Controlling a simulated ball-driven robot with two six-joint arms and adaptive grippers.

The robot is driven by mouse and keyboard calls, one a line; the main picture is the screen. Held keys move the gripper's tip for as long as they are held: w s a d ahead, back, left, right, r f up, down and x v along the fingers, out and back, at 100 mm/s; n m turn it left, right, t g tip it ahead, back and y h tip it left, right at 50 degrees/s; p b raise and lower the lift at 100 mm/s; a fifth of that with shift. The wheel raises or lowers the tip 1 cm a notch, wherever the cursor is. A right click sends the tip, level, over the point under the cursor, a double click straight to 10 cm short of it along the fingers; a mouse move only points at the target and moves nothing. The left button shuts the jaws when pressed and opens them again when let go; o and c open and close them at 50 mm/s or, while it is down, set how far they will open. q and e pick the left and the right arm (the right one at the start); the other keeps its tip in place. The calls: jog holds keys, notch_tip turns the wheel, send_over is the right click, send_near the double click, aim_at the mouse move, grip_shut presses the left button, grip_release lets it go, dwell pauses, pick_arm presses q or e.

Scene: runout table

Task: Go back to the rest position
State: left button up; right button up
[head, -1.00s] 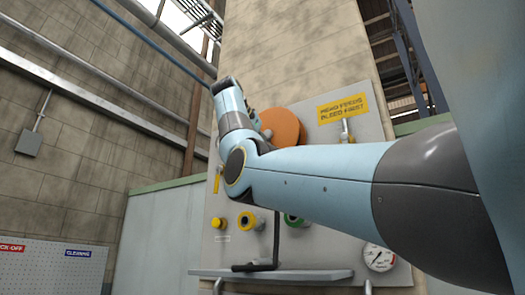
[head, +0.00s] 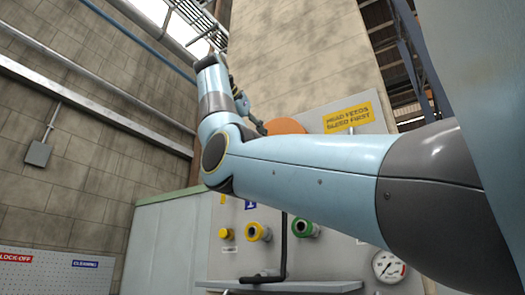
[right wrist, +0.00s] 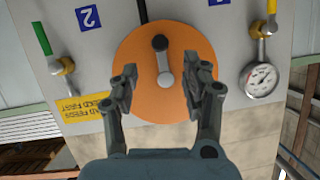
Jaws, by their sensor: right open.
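My right arm crosses the head view from the right. Its gripper (head: 252,118) shows only in part, beyond the upper arm links and close to an orange disc (head: 287,126). In the right wrist view the gripper (right wrist: 163,78) is open, with nothing between its fingers. The orange disc (right wrist: 150,100) fills the space beyond the fingers there, and a grey crank with a black knob (right wrist: 160,43) lies on its face. The fingers appear apart from the disc. My left gripper is not in view.
A grey panel (head: 345,240) carries a yellow sign (head: 348,117), a gauge (head: 390,266), and yellow (head: 259,232) and green (head: 306,228) fittings. A bent black rod (head: 284,250) stands above a shelf (head: 300,287). Open air lies left of the arm, before the wall.

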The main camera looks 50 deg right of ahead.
jog(key=shift+v, duration=1)
